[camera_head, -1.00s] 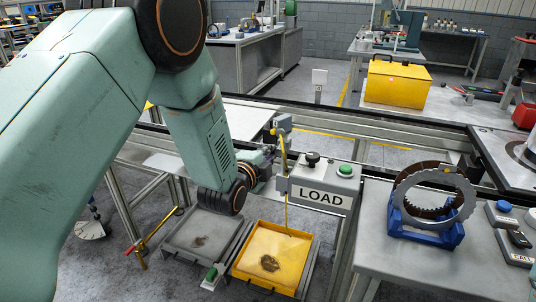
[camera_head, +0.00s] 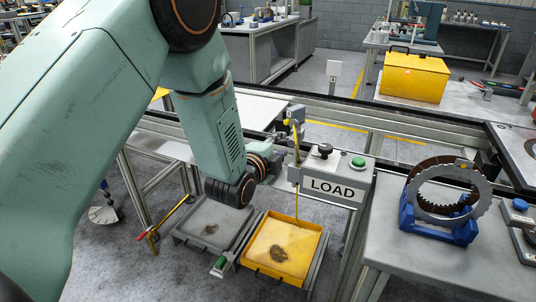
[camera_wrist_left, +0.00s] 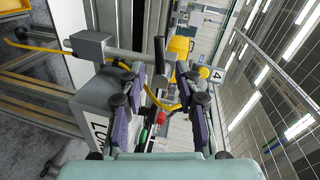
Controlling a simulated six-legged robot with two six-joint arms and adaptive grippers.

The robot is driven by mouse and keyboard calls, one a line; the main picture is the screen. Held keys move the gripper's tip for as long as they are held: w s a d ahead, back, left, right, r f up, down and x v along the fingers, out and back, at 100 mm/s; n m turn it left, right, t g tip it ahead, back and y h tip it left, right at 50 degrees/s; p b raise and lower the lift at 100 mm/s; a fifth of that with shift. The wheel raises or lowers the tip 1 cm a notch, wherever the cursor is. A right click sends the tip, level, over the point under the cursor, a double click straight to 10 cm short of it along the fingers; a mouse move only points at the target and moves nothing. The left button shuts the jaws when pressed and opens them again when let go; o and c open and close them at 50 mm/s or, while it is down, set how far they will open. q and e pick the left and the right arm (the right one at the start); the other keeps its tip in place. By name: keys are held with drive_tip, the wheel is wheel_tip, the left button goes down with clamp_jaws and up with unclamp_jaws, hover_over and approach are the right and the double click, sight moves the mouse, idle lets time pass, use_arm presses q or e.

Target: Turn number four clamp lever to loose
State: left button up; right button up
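No clamp lever can be made out for certain. A white plate with a 4 (camera_wrist_left: 218,75) shows past the fingers in the left wrist view. A dark upright bar (camera_wrist_left: 160,52) stands beyond the gap between the fingers; I cannot tell whether it is the lever. My left gripper (camera_wrist_left: 160,98) is open, with nothing clearly held between its dark, purple-padded fingers. In the head view the left gripper (camera_head: 277,143) is small and partly hidden, beside the yellow cable and the LOAD box (camera_head: 332,185). My right gripper is not in view.
A grey bracket block (camera_wrist_left: 90,44) with a yellow cable (camera_wrist_left: 35,46) is close to the left gripper. A yellow tray (camera_head: 300,262) and a grey tray (camera_head: 188,234) lie below. A blue stand (camera_head: 438,228) holds toothed rings on the table at right.

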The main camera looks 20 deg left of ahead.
use_arm(q)
drive_tip(key=v, duration=1)
drive_tip(key=shift+s, duration=0.3)
drive_tip(key=shift+r, duration=0.1)
drive_tip(key=s+f+n+g+y, duration=0.1)
drive_tip(key=s+f+n+g, duration=0.8)
drive_tip(key=f+n, duration=0.55)
drive_tip(key=s+f+n+g, duration=0.1)
drive_tip(key=s+f+g, duration=0.1)
drive_tip(key=s+f, duration=0.3)
drive_tip(key=s+f+g, duration=0.2)
drive_tip(key=s+f, duration=0.3)
drive_tip(key=s, duration=0.7)
drive_tip(key=s+f+n+g, duration=0.1)
drive_tip(key=s+f+g, duration=0.1)
drive_tip(key=s+f, duration=0.3)
drive_tip(key=s+a, duration=0.1)
drive_tip(key=s, duration=0.2)
drive_tip(key=shift+s+n+g, duration=0.15)
drive_tip(key=shift+n+g, duration=0.2)
drive_tip(key=shift+g, duration=0.05)
